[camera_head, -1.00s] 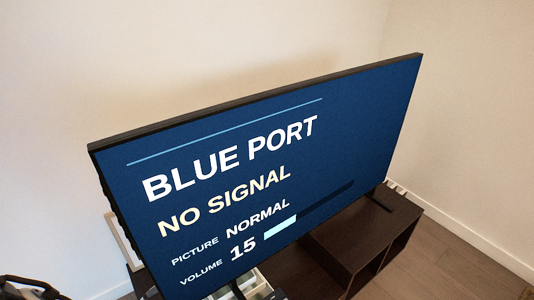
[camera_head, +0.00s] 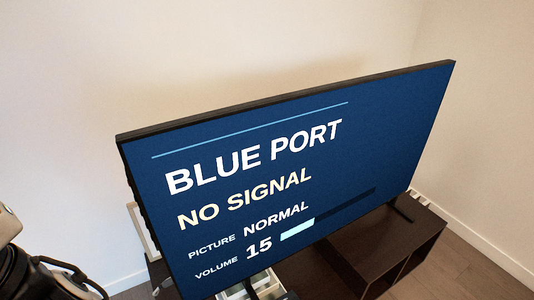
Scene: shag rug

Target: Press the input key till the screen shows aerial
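The television screen (camera_head: 290,180) fills the middle of the head view, tilted in the picture. It is blue and reads BLUE PORT, NO SIGNAL, PICTURE NORMAL and VOLUME 15 with a partly filled bar. It does not read aerial. No input key or remote control can be made out. A black and grey part with a cable, which looks like my arm, shows at the lower left edge. My gripper's fingers are not in view.
The television stands on a dark low cabinet (camera_head: 425,240) with open compartments. White items, partly hidden, sit by the television's lower edge and behind its left side. Pale walls (camera_head: 250,40) meet behind it. Dark wooden floor (camera_head: 465,270) is clear at the right.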

